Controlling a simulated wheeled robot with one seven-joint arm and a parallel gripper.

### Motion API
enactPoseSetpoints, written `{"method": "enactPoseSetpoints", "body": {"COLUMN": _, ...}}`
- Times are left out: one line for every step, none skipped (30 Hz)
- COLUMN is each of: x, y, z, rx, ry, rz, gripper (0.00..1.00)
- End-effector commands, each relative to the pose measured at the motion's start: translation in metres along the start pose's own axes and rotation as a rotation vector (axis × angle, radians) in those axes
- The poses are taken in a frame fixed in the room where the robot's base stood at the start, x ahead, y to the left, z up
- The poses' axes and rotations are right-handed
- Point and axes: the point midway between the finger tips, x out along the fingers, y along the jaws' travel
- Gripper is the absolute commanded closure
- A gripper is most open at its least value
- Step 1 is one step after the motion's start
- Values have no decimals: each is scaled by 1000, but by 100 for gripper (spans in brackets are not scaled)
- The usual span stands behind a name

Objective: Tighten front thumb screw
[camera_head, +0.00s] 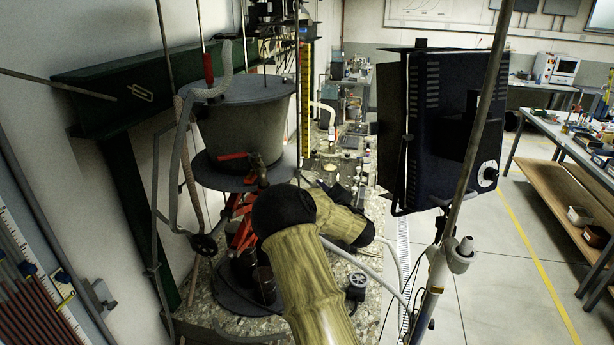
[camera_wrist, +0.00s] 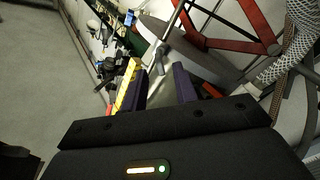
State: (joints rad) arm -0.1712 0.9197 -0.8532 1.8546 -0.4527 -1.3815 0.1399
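In the wrist view my gripper (camera_wrist: 159,84) shows two dark purple fingers, set apart with a clear gap and nothing held between them. A small grey metal piece on a thin rod (camera_wrist: 159,57) lies just beyond the fingertips, in line with the gap; I cannot tell whether it is the front thumb screw. Red crossed bars (camera_wrist: 235,42) and a grey round plate stand close beyond the right finger. In the head view the grey tank (camera_head: 247,130) stands on a round plate above red supports (camera_head: 243,232). My arm covers the gripper there, and no thumb screw is clearly visible.
A dark lamp-like box (camera_head: 437,125) on a slanted metal pole stands to the right of the tank. The speckled bench (camera_head: 205,310) is crowded, with hoses and rods near the tank. A workbench (camera_head: 575,150) stands at far right, with open floor before it.

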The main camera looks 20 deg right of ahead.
Motion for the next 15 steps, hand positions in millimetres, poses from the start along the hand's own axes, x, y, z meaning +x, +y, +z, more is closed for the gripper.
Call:
{"method": "enactPoseSetpoints", "body": {"x": 9, "y": 1, "z": -2, "rx": -2, "ry": 0, "rz": -4, "gripper": 71}}
{"method": "enactPoseSetpoints", "body": {"x": 14, "y": 1, "z": -2, "rx": -2, "ry": 0, "rz": -4, "gripper": 71}}
{"method": "enactPoseSetpoints", "body": {"x": 20, "y": 1, "z": -2, "rx": -2, "ry": 1, "rz": -3, "gripper": 71}}
{"method": "enactPoseSetpoints", "body": {"x": 24, "y": 1, "z": -2, "rx": -2, "ry": 0, "rz": -3, "gripper": 71}}
{"method": "enactPoseSetpoints", "body": {"x": 29, "y": 1, "z": -2, "rx": -2, "ry": -1, "rz": -3, "gripper": 71}}
{"method": "enactPoseSetpoints", "body": {"x": 34, "y": 1, "z": -2, "rx": -2, "ry": 0, "rz": -3, "gripper": 71}}
{"method": "enactPoseSetpoints", "body": {"x": 39, "y": 1, "z": -2, "rx": -2, "ry": 1, "rz": -3, "gripper": 71}}
{"method": "enactPoseSetpoints", "body": {"x": 43, "y": 1, "z": -2, "rx": -2, "ry": -1, "rz": -2, "gripper": 71}}
{"method": "enactPoseSetpoints", "body": {"x": 48, "y": 2, "z": -2, "rx": -2, "ry": 0, "rz": -1, "gripper": 71}}
{"method": "enactPoseSetpoints", "body": {"x": 51, "y": 1, "z": -1, "rx": -1, "ry": -1, "rz": -2, "gripper": 71}}
{"method": "enactPoseSetpoints", "body": {"x": 54, "y": 1, "z": -1, "rx": -2, "ry": 0, "rz": -2, "gripper": 71}}
{"method": "enactPoseSetpoints", "body": {"x": 58, "y": 2, "z": -1, "rx": -1, "ry": -1, "rz": -1, "gripper": 71}}
{"method": "enactPoseSetpoints", "body": {"x": 60, "y": 2, "z": -1, "rx": -1, "ry": -1, "rz": 0, "gripper": 71}}
{"method": "enactPoseSetpoints", "body": {"x": 62, "y": 1, "z": 0, "rx": -1, "ry": -1, "rz": 0, "gripper": 71}}
{"method": "enactPoseSetpoints", "body": {"x": 64, "y": 1, "z": 0, "rx": -1, "ry": -1, "rz": 0, "gripper": 71}}
